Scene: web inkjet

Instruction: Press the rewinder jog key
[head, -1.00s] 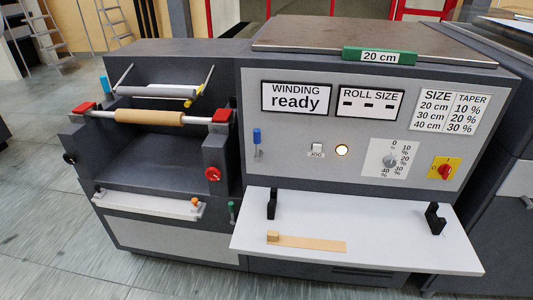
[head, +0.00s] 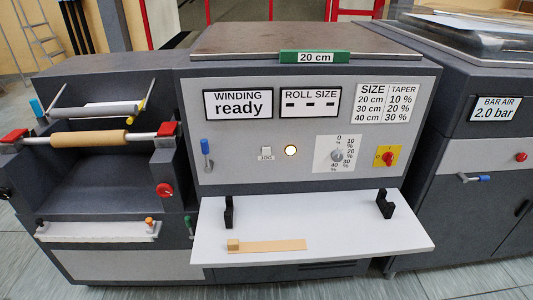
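The display (head: 238,104) above reads "WINDING ready". A brown core (head: 90,138) sits on the shaft between red-topped holders at the left. Neither of my grippers shows in the head view, and nothing covers the key.
A white shelf (head: 330,226) with black brackets juts out below the panel and holds a tan strip (head: 270,246). A blue-handled lever (head: 205,148), taper dial (head: 337,156) and red-yellow switch (head: 387,157) flank the key. Another machine (head: 470,190) stands at right.

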